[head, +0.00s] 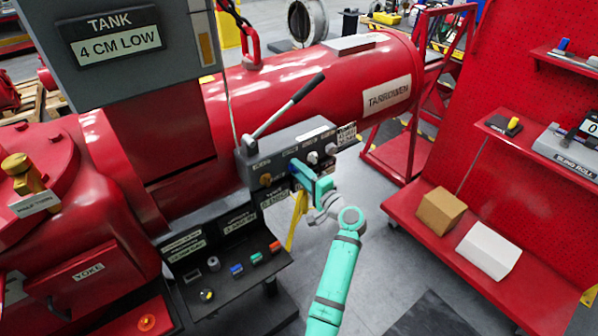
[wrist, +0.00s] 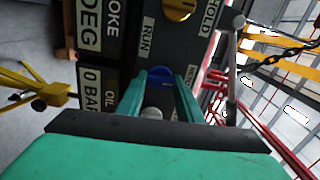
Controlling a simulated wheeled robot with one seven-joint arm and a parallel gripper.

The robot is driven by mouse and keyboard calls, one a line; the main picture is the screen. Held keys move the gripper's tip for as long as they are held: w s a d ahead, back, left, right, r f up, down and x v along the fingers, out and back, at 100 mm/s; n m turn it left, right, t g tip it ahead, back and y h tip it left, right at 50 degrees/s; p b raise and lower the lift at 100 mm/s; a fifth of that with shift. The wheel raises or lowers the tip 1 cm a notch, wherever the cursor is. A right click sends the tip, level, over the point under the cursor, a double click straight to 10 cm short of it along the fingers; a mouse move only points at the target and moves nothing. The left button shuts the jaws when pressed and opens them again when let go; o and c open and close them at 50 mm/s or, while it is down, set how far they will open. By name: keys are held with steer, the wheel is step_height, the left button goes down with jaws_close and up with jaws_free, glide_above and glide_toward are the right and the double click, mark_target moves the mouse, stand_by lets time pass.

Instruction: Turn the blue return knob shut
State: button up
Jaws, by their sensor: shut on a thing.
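The blue return knob (wrist: 160,73) sits on the dark panel, between the tips of my gripper's two teal fingers (wrist: 160,84) in the wrist view. The fingers are shut on its sides and hide part of it. A pale round part (wrist: 152,112) shows between the fingers, nearer my palm. In the head view my gripper (head: 299,172) is at the front face of the grey valve block (head: 285,150), and only a sliver of blue shows there. The knob's turn angle is hard to tell.
A brass knob (head: 265,180) and a pale knob (head: 313,158) flank my gripper on the block. A lever (head: 290,103) with a black grip rises above it. A dark shelf (head: 232,290) with coloured parts juts out beneath; open floor lies right.

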steer(key=o, duration=1.1)
steer(key=shift+s+d, duration=0.1)
steer(key=v, duration=1)
steer(key=shift+s+d, duration=0.2)
steer(key=shift+s, duration=0.05)
